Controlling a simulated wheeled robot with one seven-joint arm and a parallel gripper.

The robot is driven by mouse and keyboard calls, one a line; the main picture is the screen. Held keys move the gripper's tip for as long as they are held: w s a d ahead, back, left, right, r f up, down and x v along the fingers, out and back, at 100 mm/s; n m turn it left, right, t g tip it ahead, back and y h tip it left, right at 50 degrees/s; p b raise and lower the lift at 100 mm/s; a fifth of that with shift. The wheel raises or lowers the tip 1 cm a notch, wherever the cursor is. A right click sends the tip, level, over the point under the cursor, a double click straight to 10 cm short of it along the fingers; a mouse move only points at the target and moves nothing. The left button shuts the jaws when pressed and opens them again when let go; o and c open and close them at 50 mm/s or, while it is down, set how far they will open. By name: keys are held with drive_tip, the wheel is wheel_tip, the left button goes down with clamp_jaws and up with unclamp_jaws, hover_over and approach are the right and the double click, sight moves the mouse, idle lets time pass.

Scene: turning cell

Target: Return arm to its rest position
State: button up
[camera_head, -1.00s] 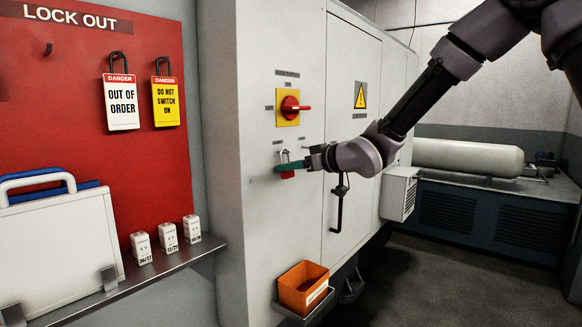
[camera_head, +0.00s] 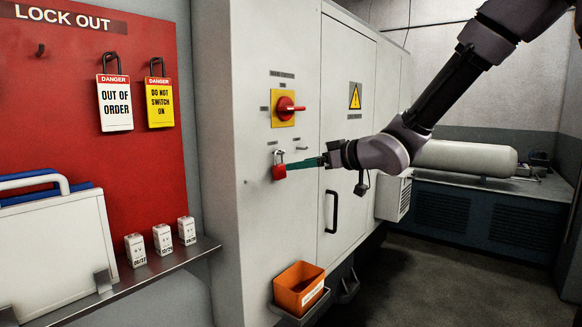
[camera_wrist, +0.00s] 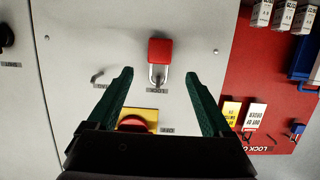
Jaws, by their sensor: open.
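My gripper (camera_head: 314,162) is in front of the grey cabinet (camera_head: 285,210), and its teal fingers point left towards a red padlock (camera_head: 279,172). The padlock hangs by its shackle on the cabinet front, below the red rotary switch (camera_head: 287,107) on its yellow plate. In the wrist view the two fingers of my gripper (camera_wrist: 160,88) are spread apart with nothing between them. The padlock (camera_wrist: 160,52) there lies beyond the fingertips, clear of both. The arm reaches in from the upper right.
A red lockout board (camera_head: 130,165) with two danger tags is at left. A shelf (camera_head: 165,266) below it holds a white case and several small boxes. An orange bin (camera_head: 300,287) sits low on the cabinet. A door handle (camera_head: 332,210) juts out below the arm.

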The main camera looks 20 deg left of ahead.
drive_tip(key=w+d+r+m+t+h, duration=0.1)
drive_tip(key=d+r+m+t+h, duration=0.15)
drive_tip(key=d, duration=0.65)
drive_tip(key=w+d+r+m+t+h, duration=0.1)
drive_tip(key=d+m+h, duration=0.25)
drive_tip(key=d, duration=0.65)
drive_tip(key=w+d+r+m+t+h, duration=0.1)
drive_tip(key=d+r+m+t+h, duration=0.2)
drive_tip(key=d, duration=0.6)
drive_tip(key=s+d+m+g+h, duration=0.2)
drive_tip(key=s+d+m+h, duration=0.2)
drive_tip(key=s+d, duration=0.4)
drive_tip(key=s+d+m+g+y, duration=0.1)
drive_tip(key=s+d+m+g, duration=0.2)
drive_tip(key=s, duration=0.8)
drive_tip(key=shift+s+d+f+m, duration=0.15)
drive_tip(key=shift+s+d+m, duration=0.25)
drive_tip(key=shift+d+m, duration=0.55)
drive_tip(key=shift+d, duration=0.15)
